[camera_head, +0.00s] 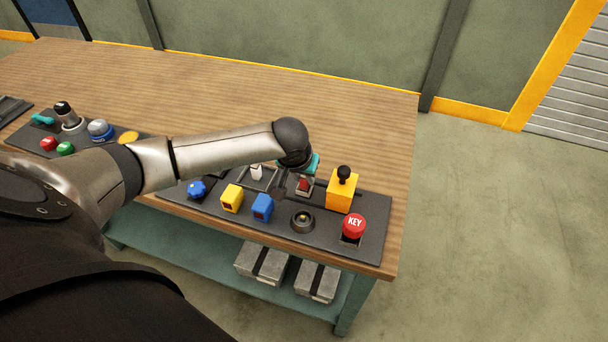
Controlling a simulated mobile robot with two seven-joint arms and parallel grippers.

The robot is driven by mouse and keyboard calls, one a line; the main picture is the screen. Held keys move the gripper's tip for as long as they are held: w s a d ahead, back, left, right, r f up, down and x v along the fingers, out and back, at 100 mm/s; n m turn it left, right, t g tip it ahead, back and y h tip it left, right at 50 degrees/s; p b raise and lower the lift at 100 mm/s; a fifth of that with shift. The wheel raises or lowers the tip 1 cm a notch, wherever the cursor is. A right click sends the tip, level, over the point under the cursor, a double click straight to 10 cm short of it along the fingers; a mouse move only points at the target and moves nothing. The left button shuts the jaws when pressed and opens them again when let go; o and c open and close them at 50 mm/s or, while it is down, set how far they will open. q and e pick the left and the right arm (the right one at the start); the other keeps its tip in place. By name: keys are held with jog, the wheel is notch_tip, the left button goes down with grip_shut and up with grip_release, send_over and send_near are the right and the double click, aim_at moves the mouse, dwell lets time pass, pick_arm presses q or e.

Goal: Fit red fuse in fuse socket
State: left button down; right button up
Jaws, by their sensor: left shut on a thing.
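My left arm reaches in from the left over the dark panel (272,226), and its wrist hides most of the gripper. The left gripper (309,172) shows as a teal piece under the dark wrist joint, pointing down and shut on the red fuse (304,184). The fuse is a small red block directly below it. A pale grey surround shows around the fuse's lower end, probably the fuse socket (305,194). I cannot tell how deep the fuse sits in it. My right gripper is not in view.
A yellow box with a black knob (341,191) stands close right of the gripper. A red KEY button (354,226), a round dark fitting (303,221), a blue block (263,207) and a yellow block (232,198) are nearby. The wooden tabletop (220,90) behind is clear.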

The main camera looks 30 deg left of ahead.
pick_arm(q)
jog(key=shift+f+p, duration=0.3)
jog(key=shift+p, duration=0.4)
dwell(0.9)
jog(key=c, duration=0.6)
grip_release()
jog(key=shift+c, duration=0.7)
jog(key=shift+r, duration=0.1)
jog(key=shift+r+p, duration=3.4)
jog(key=shift+p, duration=0.95)
